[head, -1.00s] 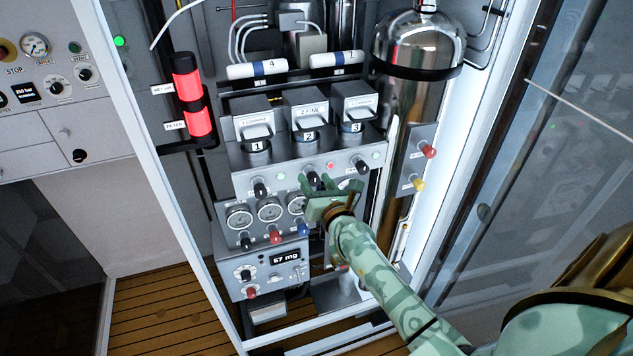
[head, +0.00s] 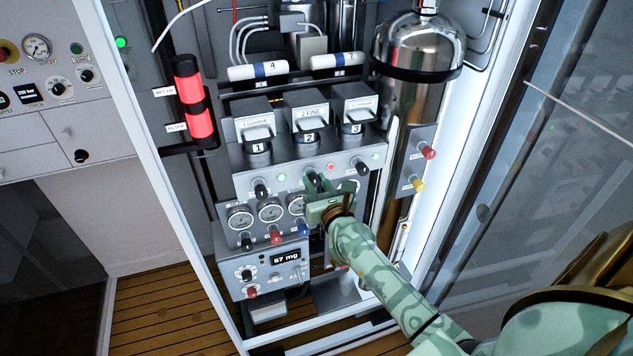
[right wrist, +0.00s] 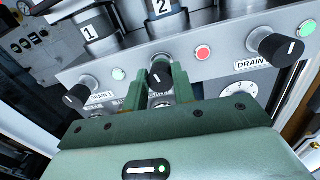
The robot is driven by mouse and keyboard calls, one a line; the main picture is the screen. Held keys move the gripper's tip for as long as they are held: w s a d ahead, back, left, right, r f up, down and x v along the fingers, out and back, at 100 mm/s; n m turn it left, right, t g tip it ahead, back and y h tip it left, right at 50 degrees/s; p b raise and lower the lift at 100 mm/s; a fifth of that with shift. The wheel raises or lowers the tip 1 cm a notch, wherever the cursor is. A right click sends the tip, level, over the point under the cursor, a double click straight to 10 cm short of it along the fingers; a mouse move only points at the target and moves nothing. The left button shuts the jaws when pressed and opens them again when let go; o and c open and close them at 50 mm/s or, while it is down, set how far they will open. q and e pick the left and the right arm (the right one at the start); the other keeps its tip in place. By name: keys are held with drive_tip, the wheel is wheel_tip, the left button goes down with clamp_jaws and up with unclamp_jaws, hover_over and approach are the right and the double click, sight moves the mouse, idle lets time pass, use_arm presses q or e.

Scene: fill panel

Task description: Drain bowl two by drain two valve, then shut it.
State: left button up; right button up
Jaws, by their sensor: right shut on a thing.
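The drain two valve (right wrist: 160,76) is a black knob with a white mark, on the grey panel below bowl two. In the head view the knob is mostly hidden by the gripper. My left gripper is not in view.
Drain 1 knob (right wrist: 80,94) and drain 3 knob (right wrist: 276,46) sit on either side. A red lamp (right wrist: 203,53) is right of the held knob; green lamps show near the outer knobs. Gauges (head: 269,210) and a "67 mg" display (head: 285,257) lie below.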

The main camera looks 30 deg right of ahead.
drive_tip(key=n+p, duration=0.1)
drive_tip(key=n, duration=0.2)
drive_tip(key=shift+r+n+p, duration=0.15)
drive_tip(key=shift+n+p, duration=0.25)
drive_tip(key=n+p, duration=0.3)
drive_tip(key=n, duration=0.2)
drive_tip(key=shift+a, duration=0.1)
drive_tip(key=n+p, duration=0.2)
drive_tip(key=n, duration=0.2)
drive_tip(key=shift+g+h+p, duration=0.3)
drive_tip(key=shift+p, duration=0.1)
drive_tip(key=shift+f+n+p, duration=0.2)
drive_tip(key=shift+n+p, duration=0.6)
drive_tip(key=shift+n, duration=1.2)
drive_tip(key=o, duration=1)
drive_tip(key=shift+a, duration=0.1)
